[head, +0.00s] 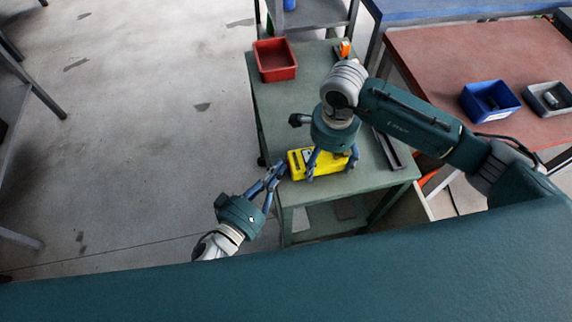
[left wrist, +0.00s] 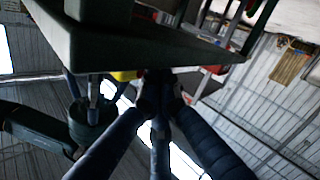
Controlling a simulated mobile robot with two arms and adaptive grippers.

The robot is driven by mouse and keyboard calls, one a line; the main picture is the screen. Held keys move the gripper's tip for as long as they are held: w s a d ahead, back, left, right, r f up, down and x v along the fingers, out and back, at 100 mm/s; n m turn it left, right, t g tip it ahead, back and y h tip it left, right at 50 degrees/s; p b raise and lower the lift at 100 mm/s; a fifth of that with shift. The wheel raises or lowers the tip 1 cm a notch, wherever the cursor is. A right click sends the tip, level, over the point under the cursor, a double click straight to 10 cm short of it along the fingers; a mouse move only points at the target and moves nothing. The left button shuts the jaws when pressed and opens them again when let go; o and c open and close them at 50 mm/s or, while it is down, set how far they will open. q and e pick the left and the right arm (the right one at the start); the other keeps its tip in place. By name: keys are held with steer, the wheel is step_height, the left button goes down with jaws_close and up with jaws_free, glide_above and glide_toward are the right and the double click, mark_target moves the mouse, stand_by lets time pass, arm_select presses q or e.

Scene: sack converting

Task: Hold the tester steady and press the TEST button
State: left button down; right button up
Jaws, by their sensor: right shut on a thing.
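The yellow tester (head: 297,161) lies near the front edge of a green table (head: 268,110). My right gripper (head: 331,168) comes down over the tester from above and is shut on it, covering much of its top. My left gripper (head: 277,171) is just left of the tester's left end, its fingers drawn together at the tips and empty. The left wrist view shows these fingers (left wrist: 163,82) at the table's edge, with a bit of the yellow tester (left wrist: 123,75) beyond. I cannot make out the TEST button.
A red bin (head: 275,60) stands at the table's back left. A dark narrow tray (head: 388,152) lies right of the tester. A blue bin (head: 490,100) and a grey bin (head: 548,98) stand on the red-brown table (head: 440,55).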

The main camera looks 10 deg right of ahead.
stand_by(0.5)
arm_select(q)
steer(key=shift+s+a, duration=0.1)
steer(key=shift+a, duration=0.65)
steer(key=a, duration=0.5)
steer(key=shift+s, duration=0.15)
stand_by(1.5)
arm_select(e)
steer(key=o, duration=1.5)
